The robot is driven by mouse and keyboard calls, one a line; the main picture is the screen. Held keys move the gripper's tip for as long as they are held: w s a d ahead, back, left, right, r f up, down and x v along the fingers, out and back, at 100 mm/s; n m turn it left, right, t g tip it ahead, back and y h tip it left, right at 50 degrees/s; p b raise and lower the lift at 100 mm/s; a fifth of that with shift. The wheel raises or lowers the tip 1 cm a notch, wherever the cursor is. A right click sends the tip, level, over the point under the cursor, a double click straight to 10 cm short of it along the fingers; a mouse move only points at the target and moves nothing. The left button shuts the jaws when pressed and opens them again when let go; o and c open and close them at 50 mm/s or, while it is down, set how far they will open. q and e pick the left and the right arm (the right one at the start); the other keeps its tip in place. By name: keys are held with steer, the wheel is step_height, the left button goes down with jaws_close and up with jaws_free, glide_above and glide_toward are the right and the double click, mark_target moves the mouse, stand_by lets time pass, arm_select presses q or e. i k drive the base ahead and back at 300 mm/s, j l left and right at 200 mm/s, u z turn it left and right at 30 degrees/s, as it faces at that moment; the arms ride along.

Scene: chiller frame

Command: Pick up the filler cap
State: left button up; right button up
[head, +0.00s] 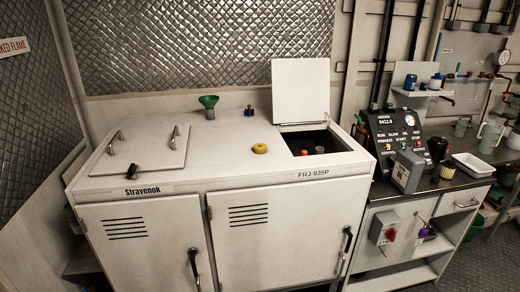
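A round yellow cap (260,148), which looks like the filler cap, lies on the white top of the chiller cabinet (228,165), just left of an open hatch (310,140). The hatch lid (301,90) stands upright behind the opening. Inside the dark opening there is a small orange-red round part (320,150) and another small reddish part beside it; whether either is a filler neck is too small to tell. Neither of my grippers is in view.
A green funnel (208,104) and a small blue item (249,110) stand at the cabinet's back edge. A closed handled panel (140,150) is at left. A control panel (394,138), grey box (407,171) and white tray (473,165) occupy the right bench. The cabinet's middle top is mostly clear.

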mark_target(258, 148)
steer(key=i+l+u, duration=0.15)
steer(key=i, duration=0.3)
steer(key=i+l+u, duration=0.1)
steer(key=i+l, duration=0.3)
steer(key=i, duration=0.1)
